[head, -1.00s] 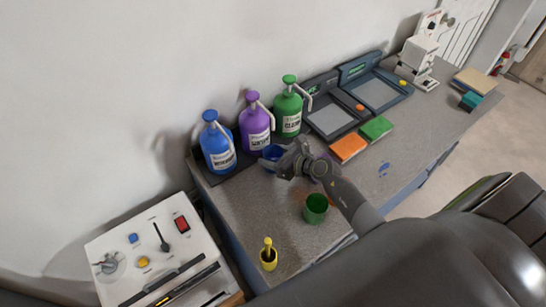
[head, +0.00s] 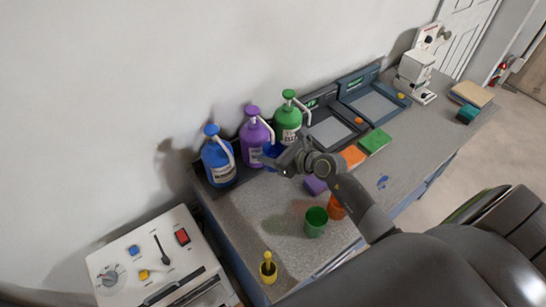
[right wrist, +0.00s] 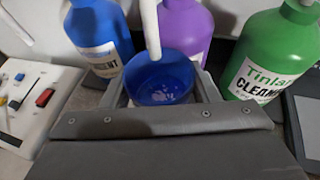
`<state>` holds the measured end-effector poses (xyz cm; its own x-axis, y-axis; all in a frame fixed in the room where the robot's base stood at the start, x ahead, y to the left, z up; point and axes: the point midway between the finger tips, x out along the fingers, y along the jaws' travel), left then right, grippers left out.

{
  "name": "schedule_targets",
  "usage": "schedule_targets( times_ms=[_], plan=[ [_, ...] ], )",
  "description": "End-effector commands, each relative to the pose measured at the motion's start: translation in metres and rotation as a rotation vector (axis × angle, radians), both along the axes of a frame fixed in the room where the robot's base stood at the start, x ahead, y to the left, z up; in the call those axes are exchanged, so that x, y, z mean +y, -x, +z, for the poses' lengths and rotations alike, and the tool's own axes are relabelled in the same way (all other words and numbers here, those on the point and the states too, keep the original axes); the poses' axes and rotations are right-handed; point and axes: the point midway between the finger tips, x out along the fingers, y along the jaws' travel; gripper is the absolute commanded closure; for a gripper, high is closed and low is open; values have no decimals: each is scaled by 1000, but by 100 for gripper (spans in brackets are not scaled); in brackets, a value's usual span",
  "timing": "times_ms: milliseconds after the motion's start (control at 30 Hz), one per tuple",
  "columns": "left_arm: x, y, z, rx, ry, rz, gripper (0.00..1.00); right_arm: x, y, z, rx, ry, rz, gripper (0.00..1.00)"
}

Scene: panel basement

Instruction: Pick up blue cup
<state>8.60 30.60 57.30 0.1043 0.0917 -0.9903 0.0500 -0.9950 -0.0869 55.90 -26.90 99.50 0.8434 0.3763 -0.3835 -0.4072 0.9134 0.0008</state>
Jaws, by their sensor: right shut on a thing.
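The blue cup (head: 271,154) is in front of the purple bottle, partly hidden by my right gripper (head: 283,158). In the right wrist view the cup (right wrist: 160,82) sits between the two fingers of that gripper (right wrist: 163,95), which is shut on it. The cup looks upright and I see into it from above. The purple bottle's white spout (right wrist: 151,30) overlaps the cup's far rim in that view; I cannot tell if they touch. My left gripper is not in view.
Blue (head: 218,160), purple (head: 254,140) and green (head: 288,120) pump bottles stand along the wall.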

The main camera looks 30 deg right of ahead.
Motion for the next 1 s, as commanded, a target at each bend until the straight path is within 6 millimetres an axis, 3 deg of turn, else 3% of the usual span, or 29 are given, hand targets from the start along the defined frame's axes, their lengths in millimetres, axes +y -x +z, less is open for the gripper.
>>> schedule_targets(
  times_ms=[400, 1000],
  plan=[
    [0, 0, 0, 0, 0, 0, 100, 0, 0, 21, -3, 1, 0, 70],
    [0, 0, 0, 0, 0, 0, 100, 0, 0, 22, -2, 0, -1, 70]
  ],
)
